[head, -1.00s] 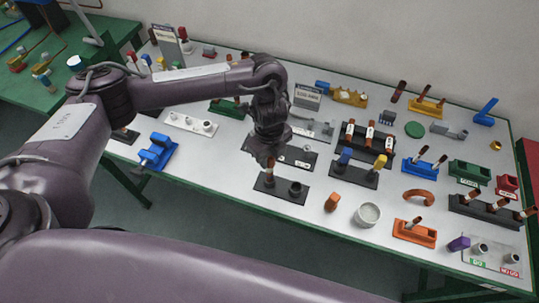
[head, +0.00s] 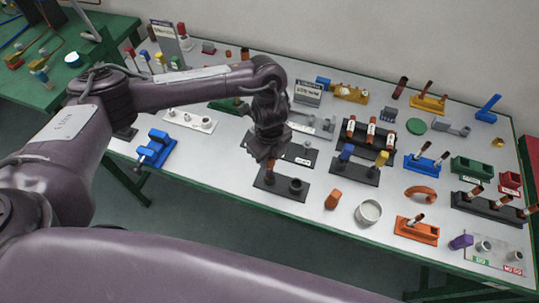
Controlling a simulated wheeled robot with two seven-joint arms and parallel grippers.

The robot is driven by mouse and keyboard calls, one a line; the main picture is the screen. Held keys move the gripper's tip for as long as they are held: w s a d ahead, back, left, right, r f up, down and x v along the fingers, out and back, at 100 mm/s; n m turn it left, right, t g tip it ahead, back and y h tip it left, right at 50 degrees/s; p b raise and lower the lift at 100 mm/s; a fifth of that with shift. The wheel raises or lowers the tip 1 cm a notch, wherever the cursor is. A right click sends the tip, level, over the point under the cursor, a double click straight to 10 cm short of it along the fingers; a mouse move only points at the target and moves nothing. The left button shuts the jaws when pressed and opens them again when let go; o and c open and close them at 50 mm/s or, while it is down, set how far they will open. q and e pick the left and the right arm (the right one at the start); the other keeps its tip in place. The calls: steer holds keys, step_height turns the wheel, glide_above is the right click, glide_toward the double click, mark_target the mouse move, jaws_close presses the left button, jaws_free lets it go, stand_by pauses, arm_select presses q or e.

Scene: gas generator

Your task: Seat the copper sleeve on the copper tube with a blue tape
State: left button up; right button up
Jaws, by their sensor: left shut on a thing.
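My left gripper (head: 268,153) points down over a dark two-socket base (head: 281,184) near the table's front edge. It is shut on a small copper-coloured piece (head: 270,170), of which only the lower part shows below the fingers. The piece is at the left socket of that base; I cannot tell whether it touches or stands in it. To the right, a dark base (head: 355,172) carries a post with a blue band (head: 347,152) and one with yellow (head: 381,158). The blue one may be the blue-taped tube; it is too small to be sure. My right gripper is out of view.
An orange block (head: 333,199) and a round metal bowl (head: 369,212) stand right of the gripper. A black rack with copper tubes (head: 371,134) stands behind. A blue fixture (head: 155,150) is at the left. Bare table lies between the fixtures.

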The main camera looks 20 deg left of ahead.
mark_target(269, 159)
arm_select(q)
steer(key=shift+f, duration=0.5)
steer(key=o, duration=0.9)
steer(key=shift+r, duration=0.1)
step_height(269, 159, up, 8)
steer(key=shift+f, duration=0.15)
